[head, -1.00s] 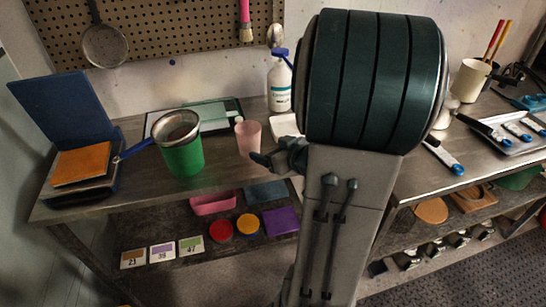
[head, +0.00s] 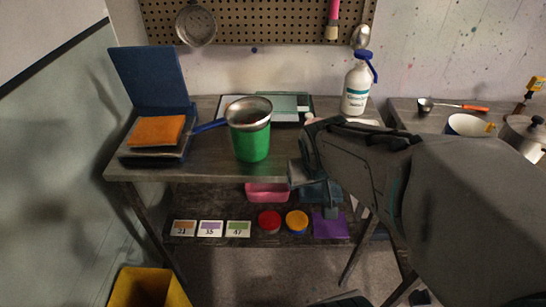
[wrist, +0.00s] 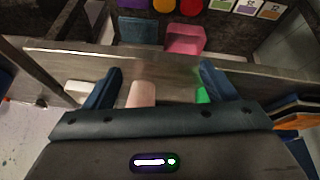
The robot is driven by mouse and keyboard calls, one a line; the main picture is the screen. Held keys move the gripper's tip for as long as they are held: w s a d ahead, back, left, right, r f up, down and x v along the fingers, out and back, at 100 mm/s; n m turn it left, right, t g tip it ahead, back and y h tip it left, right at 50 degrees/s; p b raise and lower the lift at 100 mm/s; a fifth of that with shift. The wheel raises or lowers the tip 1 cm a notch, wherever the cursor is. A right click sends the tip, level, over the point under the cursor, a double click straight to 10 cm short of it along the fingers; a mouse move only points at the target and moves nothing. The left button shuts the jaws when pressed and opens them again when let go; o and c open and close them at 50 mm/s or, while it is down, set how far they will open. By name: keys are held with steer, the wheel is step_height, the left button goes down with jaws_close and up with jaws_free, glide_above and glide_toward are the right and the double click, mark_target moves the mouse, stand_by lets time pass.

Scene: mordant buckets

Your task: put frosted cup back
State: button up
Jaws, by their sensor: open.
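The frosted cup (wrist: 142,94) is pale pink and stands on the bench in the wrist view. It lies between my two spread fingers, closer to the left one, with a gap on each side. My gripper (wrist: 162,76) is open and holds nothing. In the head view my gripper (head: 303,172) is at the bench's front edge, right of the green container, and my arm hides most or all of the cup.
A green container (head: 251,146) with a blue-handled strainer (head: 248,111) on top stands just left of my gripper; its edge (wrist: 202,95) shows by my right finger. A white bottle (head: 356,90) stands behind. A pink tray (head: 267,192) sits on the lower shelf.

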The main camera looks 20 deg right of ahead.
steer(key=s+a+n+g+y, duration=0.1)
steer(key=s+a+g+y, duration=0.1)
steer(key=s+a, duration=0.4)
steer(key=shift+a+r, duration=0.25)
steer(key=shift+a, duration=0.05)
stand_by(0.9)
